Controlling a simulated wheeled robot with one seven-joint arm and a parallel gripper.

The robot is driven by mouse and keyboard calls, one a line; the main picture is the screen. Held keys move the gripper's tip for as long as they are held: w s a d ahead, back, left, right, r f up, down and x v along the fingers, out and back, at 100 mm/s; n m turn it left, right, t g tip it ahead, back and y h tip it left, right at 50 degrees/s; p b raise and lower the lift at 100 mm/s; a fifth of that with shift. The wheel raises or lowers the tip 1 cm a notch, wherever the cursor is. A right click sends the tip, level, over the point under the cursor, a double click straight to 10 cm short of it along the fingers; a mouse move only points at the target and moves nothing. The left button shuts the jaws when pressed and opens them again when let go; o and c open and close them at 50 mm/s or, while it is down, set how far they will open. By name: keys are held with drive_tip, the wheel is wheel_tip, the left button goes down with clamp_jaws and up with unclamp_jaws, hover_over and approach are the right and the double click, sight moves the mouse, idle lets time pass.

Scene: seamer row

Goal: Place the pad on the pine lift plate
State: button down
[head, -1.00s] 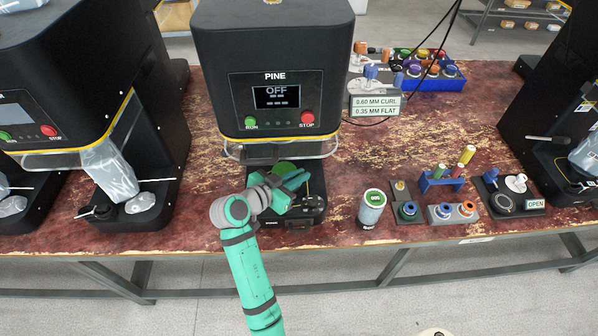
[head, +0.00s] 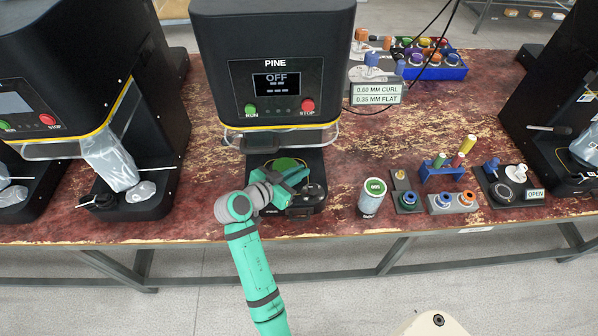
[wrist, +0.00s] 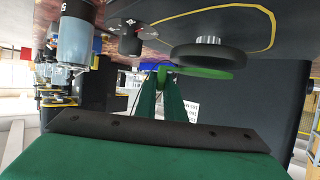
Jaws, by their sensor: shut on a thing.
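The green pad (head: 287,164) is a thin round disc at the PINE machine (head: 276,75). My gripper (head: 297,176) reaches in from the front and is shut on the pad's near edge. The wrist view, which looks upside down, shows the pad (wrist: 208,73) pinched at its rim by the fingertips (wrist: 165,76). The dark round lift plate (wrist: 210,55) on its silver post lies close along the pad's underside. The pad looks slightly tilted to the plate. I cannot tell if they touch. In the head view the pad and gripper hide the plate.
A clear guard (head: 290,139) hangs just above the gripper. A green-topped can (head: 372,197) stands to the right, then gauge blocks (head: 453,201) and an OPEN-marked base (head: 520,196). Another machine (head: 75,90) stands at left.

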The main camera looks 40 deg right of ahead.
drive_tip(key=shift+f, duration=0.55)
drive_tip(key=c, duration=1.8)
unclamp_jaws()
drive_tip(key=shift+o, duration=0.2)
drive_tip(key=v, duration=1)
drive_tip(key=shift+a, duration=0.4)
drive_tip(key=shift+s, duration=0.1)
